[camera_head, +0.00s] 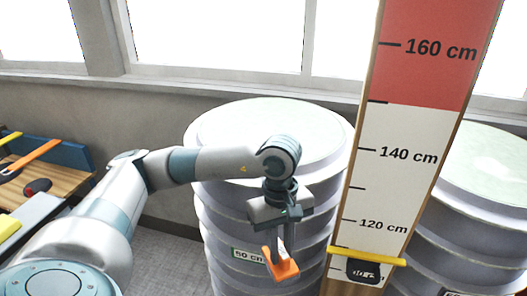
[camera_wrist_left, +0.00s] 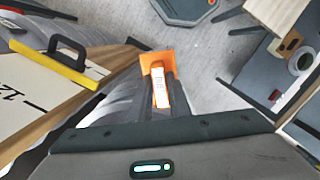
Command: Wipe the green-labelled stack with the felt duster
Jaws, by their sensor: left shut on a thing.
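The stack of grey-white round moulds (camera_head: 270,130) stands in the middle of the head view. Its label (camera_head: 248,254) has a green edge and reads about 60 cm. My left gripper (camera_head: 287,243) points down in front of this stack, to the right of the label. It is shut on an orange tool (camera_head: 283,265), which also shows in the left wrist view (camera_wrist_left: 157,64) with a pale lettered strip. I cannot tell whether this is the felt duster, nor whether it touches the stack. My right gripper is out of view.
A tall measuring board (camera_head: 400,150) stands close to the right of my left gripper, with a yellow bar (camera_head: 366,256) with a black handle across it. A second mould stack (camera_head: 480,200) is further right. A wooden bench (camera_head: 50,180) with tools is at left.

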